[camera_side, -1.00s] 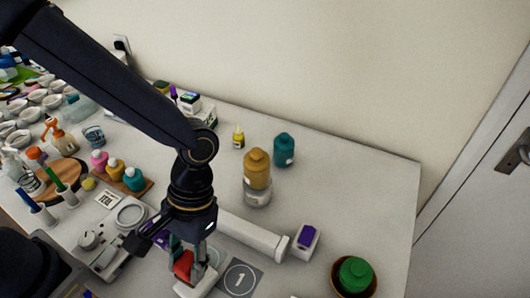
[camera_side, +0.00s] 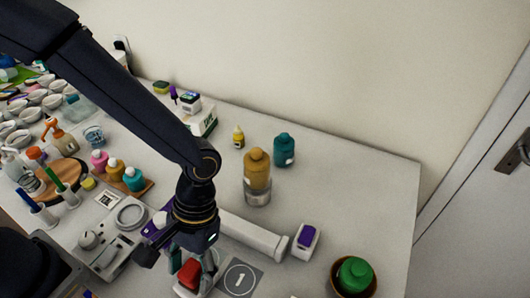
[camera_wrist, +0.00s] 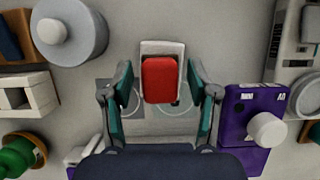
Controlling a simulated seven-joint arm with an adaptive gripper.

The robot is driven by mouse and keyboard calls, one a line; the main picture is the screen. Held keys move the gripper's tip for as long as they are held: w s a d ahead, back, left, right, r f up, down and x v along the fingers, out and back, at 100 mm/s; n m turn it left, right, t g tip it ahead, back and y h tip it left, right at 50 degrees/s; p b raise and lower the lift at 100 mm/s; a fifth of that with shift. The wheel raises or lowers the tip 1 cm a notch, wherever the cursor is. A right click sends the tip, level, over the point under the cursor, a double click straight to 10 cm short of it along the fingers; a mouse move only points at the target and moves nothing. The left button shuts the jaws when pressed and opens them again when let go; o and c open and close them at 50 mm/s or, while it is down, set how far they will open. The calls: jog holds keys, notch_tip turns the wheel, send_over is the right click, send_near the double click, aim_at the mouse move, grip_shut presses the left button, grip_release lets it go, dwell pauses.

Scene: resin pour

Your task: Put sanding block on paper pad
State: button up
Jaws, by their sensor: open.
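A red block (camera_wrist: 160,80), apparently the sanding block, lies on a pale rectangular pad (camera_wrist: 148,48), apparently the paper pad. In the wrist view the pad shows beyond the block's upper end and at its sides. The red block also shows low in the side view (camera_side: 189,274), partly behind my fingers. My gripper (camera_wrist: 161,96) is open, with one finger on each side of the block and a visible gap to both. In the side view my gripper (camera_side: 190,268) points down over the block.
A grey mat marked 1 (camera_side: 240,279) lies right of the block. A white roll (camera_side: 252,234) lies behind it. A purple box (camera_wrist: 238,132) is close to my right finger in the wrist view.

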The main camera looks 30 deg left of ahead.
jog(key=shift+r, duration=0.1)
jog(key=v, duration=1.2)
jog(key=a+r+t, duration=0.4)
jog(key=a+t, duration=0.1)
jog(key=a, duration=0.6)
jog(key=s+a+r+t, duration=0.1)
jog(key=a+r+t, duration=0.4)
jog(key=a, duration=0.6)
jog(key=shift+s+a+r, duration=0.2)
jog(key=shift+s+a, duration=0.1)
jog(key=shift+s, duration=0.05)
